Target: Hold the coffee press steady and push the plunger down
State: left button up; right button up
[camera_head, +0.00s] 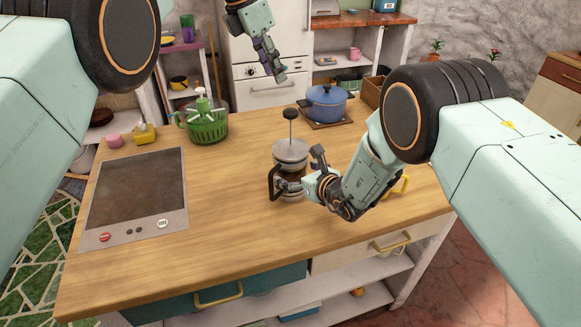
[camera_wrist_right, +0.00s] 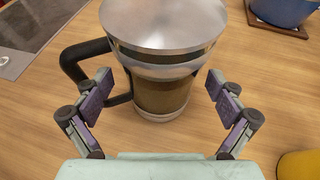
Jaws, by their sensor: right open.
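The coffee press (camera_head: 290,154) stands upright on the wooden counter, with a metal lid and a black handle on its left. Its plunger knob (camera_head: 290,113) stands up on a raised thin rod. In the right wrist view the press (camera_wrist_right: 160,94) shows its lid, handle and brown contents; the knob is out of frame. My right gripper (camera_head: 299,172) is open at the press's near right side, its fingers (camera_wrist_right: 157,92) spread to either side of the body without closing on it. My left gripper (camera_head: 270,60) hangs empty in the air, above and behind the press; its finger gap is unclear.
A dark cooktop (camera_head: 137,190) lies at the left of the counter. A green basket-like container (camera_head: 207,127) stands behind it. A blue pot (camera_head: 326,104) sits on a board at the back right. A yellow object (camera_wrist_right: 298,165) is close to the right gripper.

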jog(key=shift+x, duration=1.5)
jog(key=shift+w+f, duration=0.1)
